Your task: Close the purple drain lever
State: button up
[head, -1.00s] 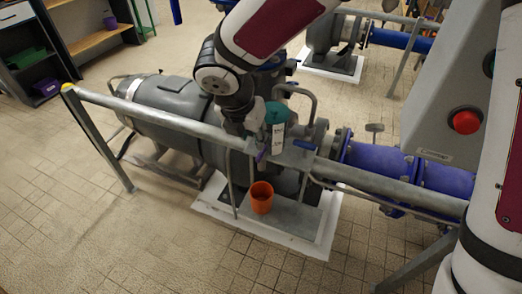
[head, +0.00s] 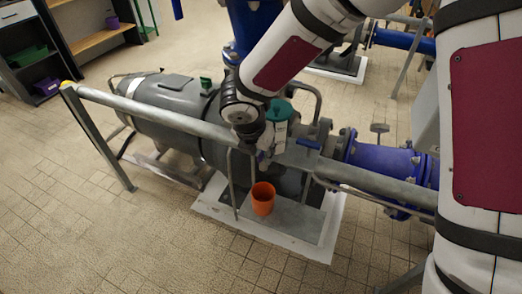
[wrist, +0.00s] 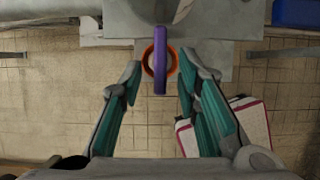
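The purple drain lever (wrist: 160,62) shows in the wrist view as a narrow upright bar between my fingers, near their tips. My gripper (wrist: 159,88) is open, with one teal-padded finger on each side of the lever. Gaps show on both sides, so neither finger appears to touch it. An orange cup (wrist: 147,62) shows behind the lever, below it. In the head view the cup (head: 263,199) stands on the pump's base plate. There my wrist and the rail area hide the lever, and my fingers cannot be made out clearly.
A grey rail (head: 165,117) runs in front of the pump (head: 165,98), close to my wrist. Blue pipework (head: 385,160) lies to the right. A blue handle (head: 308,144) sits near the rail. Open tiled floor (head: 120,240) lies in front and left.

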grip_shut()
jog(key=m, duration=0.2)
jog(key=m+g+h, duration=0.1)
jog(key=m, duration=0.1)
jog(key=a+m+h, duration=0.1)
jog(key=m, duration=0.1)
jog(key=shift+w+m+g+b, duration=0.3)
jog(key=shift+b, duration=0.05)
jog(key=m+g, duration=0.1)
jog(key=m, duration=0.2)
jog(key=w+m+g, duration=0.1)
jog(key=m, duration=0.3)
jog(key=m+g, duration=0.2)
jog(key=m, duration=0.1)
jog(key=shift+w+m+h, duration=0.25)
jog(key=shift+m+h, duration=0.05)
jog(key=shift+m, duration=0.1)
